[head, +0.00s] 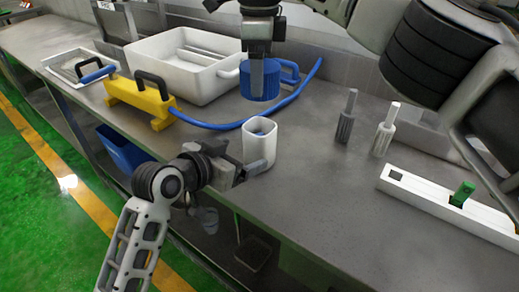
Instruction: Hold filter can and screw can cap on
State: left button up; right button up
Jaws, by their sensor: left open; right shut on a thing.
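The white filter can (260,149) stands upright on the grey bench near its front edge, with its top open and something blue inside. The blue ribbed can cap (259,88) is beyond the can, in front of the white tub's right end. My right gripper (257,76) points down from above and is shut on the cap; its fingers cover part of the cap. Whether the cap touches the bench is hard to tell. My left gripper (248,172) is open at the can's lower front, close beside it. Whether its fingers touch the can is unclear.
A white tub (183,80) stands at the back left. A yellow block with a black handle (139,98) and a blue hose (225,125) lie nearby. Two grey pegged parts (345,127) (384,138) and a white rail with a green peg (448,202) are at right.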

pick_arm(q)
jog(key=x, duration=0.8)
jog(key=shift+w+d, duration=0.1)
jog(key=c, duration=1.5)
jog(key=shift+o, duration=0.2)
pick_arm(e)
jog(key=shift+f, duration=2.55)
jog(key=shift+a+f, duration=0.1)
jog(key=shift+f, duration=0.75)
jog(key=shift+f, duration=0.6)
